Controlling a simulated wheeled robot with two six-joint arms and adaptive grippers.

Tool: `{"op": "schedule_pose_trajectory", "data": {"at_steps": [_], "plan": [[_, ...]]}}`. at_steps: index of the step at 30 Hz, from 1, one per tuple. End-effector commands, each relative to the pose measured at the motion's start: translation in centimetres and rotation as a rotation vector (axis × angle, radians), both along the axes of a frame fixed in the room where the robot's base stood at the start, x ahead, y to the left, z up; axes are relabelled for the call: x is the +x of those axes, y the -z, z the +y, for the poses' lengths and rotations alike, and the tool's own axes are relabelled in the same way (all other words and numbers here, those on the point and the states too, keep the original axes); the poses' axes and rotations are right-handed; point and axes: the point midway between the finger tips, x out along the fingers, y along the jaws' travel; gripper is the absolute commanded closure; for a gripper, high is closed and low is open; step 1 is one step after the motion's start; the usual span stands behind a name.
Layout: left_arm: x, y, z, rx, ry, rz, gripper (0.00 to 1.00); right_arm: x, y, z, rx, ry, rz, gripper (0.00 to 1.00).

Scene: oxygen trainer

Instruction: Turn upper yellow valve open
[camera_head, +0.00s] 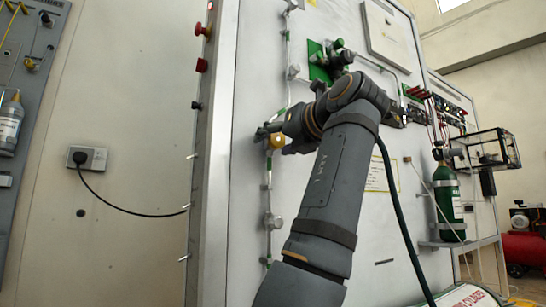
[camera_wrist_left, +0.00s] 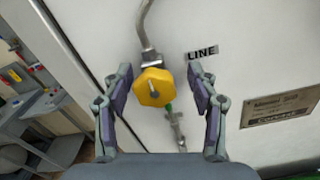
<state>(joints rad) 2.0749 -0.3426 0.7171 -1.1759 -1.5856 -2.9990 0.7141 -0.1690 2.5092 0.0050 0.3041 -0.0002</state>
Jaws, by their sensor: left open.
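The upper yellow valve (camera_wrist_left: 154,87) is a yellow knob with a metal stem at its centre, on a metal pipe fixed to the white panel. It also shows in the head view (camera_head: 277,141), partly covered by my gripper. My left gripper (camera_head: 272,132) reaches in front of the panel there. In the left wrist view my left gripper (camera_wrist_left: 162,84) is open, with one finger on each side of the knob and a gap on both sides. My right gripper is not in view.
A green plate with fittings (camera_head: 320,68) sits above my arm. Another valve fitting (camera_head: 272,221) is lower on the same pipe. A green cylinder (camera_head: 447,200) stands at the right. A "LINE" label (camera_wrist_left: 202,54) is beside the knob.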

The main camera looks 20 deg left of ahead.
Motion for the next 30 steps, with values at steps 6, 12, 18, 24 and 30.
{"op": "schedule_pose_trajectory", "data": {"at_steps": [6,12,18,24,30], "plan": [[-0.84,-0.18,-0.20,0.001,0.000,-0.004,0.41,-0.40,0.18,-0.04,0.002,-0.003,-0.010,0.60],[-0.80,-0.19,-0.17,0.000,0.000,-0.004,0.46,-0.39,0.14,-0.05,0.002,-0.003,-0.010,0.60],[-0.79,-0.18,-0.16,0.000,0.000,-0.003,0.74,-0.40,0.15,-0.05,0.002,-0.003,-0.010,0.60],[-0.78,-0.18,-0.16,0.000,0.000,-0.004,0.96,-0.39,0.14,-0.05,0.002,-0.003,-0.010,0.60],[-0.78,-0.41,-0.13,-0.110,-0.002,-0.145,0.96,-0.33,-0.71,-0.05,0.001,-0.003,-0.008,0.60]]}}
